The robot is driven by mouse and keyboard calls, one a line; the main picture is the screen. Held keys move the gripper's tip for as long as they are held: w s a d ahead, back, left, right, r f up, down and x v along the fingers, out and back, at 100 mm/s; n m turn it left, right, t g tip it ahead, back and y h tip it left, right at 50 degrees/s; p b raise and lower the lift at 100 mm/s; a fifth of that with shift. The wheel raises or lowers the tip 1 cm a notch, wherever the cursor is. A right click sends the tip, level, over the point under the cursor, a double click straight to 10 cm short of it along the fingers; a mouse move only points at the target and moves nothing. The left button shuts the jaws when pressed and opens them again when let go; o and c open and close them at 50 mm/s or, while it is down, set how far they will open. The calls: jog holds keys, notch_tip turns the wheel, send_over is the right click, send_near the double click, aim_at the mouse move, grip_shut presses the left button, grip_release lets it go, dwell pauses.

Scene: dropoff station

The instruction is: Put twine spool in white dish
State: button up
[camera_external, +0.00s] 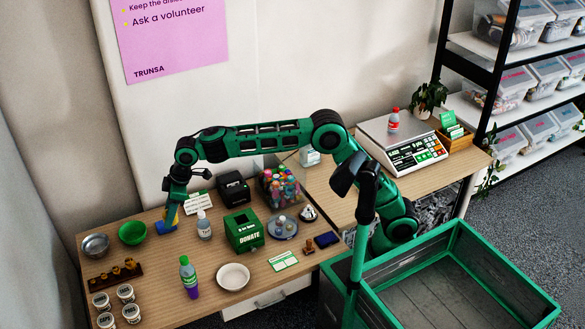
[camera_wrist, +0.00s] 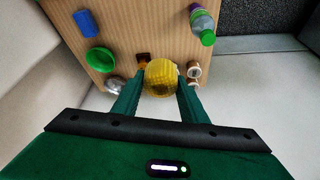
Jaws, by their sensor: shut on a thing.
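The yellow, round twine spool (camera_wrist: 159,79) is between the two green fingers of my gripper (camera_wrist: 157,98) in the wrist view, and the fingers are shut on it. In the external view my gripper (camera_external: 172,203) points down over the left back part of the table, and a bit of the yellow spool (camera_external: 171,215) shows below it, just above a blue block. The white dish (camera_external: 233,277) stands near the table's front edge, to the right of the purple and green bottle. It looks empty. I cannot make out the dish in the wrist view.
The green bowl (camera_external: 132,233), metal bowl (camera_external: 96,245), wooden rack (camera_external: 116,273) and several labelled jars fill the left. The bottle (camera_external: 188,278) stands left of the dish. The green donation box (camera_external: 244,231) is behind it. A blue block (camera_external: 167,227) lies below my gripper.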

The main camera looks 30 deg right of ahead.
jog(key=s+d+n+g+h, duration=0.1)
jog(key=s+d+n+g, duration=0.2)
jog(key=s+d+n, duration=0.65)
jog(key=s+d+n+g+h, duration=0.2)
jog(key=s+d+n, duration=0.2)
jog(key=s+n, duration=0.55)
jog(key=m, duration=0.3)
send_over(234, 284)
jog(key=w, duration=0.2)
jog(key=shift+y, duration=0.3)
jog(key=f, duration=2.4)
jog(key=shift+s+d+f, duration=0.2)
jog(key=shift+d+f, duration=0.1)
jog(key=shift+f, duration=2.05)
jog(key=shift+f, duration=0.15)
jog(key=o, duration=0.8)
jog(key=shift+o, duration=0.2)
